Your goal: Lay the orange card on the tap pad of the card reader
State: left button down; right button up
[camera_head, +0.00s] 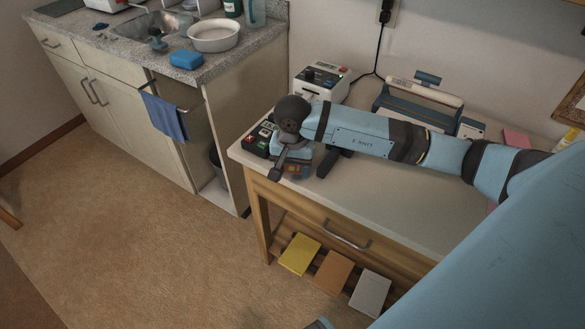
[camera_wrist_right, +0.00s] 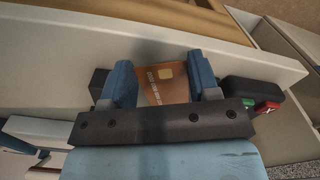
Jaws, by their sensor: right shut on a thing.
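The orange card (camera_wrist_right: 172,86), with a gold chip and a row of pale print, shows between the blue fingers of my right gripper (camera_wrist_right: 163,78) in the right wrist view. That gripper is shut on it. In the head view my right gripper (camera_head: 292,168) is over the front left corner of the table, and its wrist largely hides the card. The dark card reader (camera_head: 261,138), with red and green keys, is right beside the gripper, partly covered by my arm. In the wrist view the reader (camera_wrist_right: 250,91) is right of the fingers; its tap pad is not clearly visible.
On the table (camera_head: 400,215) stand a white machine (camera_head: 322,82) behind my arm and a blue-and-cream device (camera_head: 418,97) further right. The table's front area is clear. Yellow, orange and grey items (camera_head: 335,271) lie on the shelf below. A sink counter (camera_head: 190,65) is at left.

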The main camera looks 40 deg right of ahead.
jog(key=shift+f, duration=0.3)
jog(key=shift+f, duration=0.2)
jog(key=o, duration=0.9)
jog(key=shift+r, duration=0.1)
jog(key=shift+r, duration=0.1)
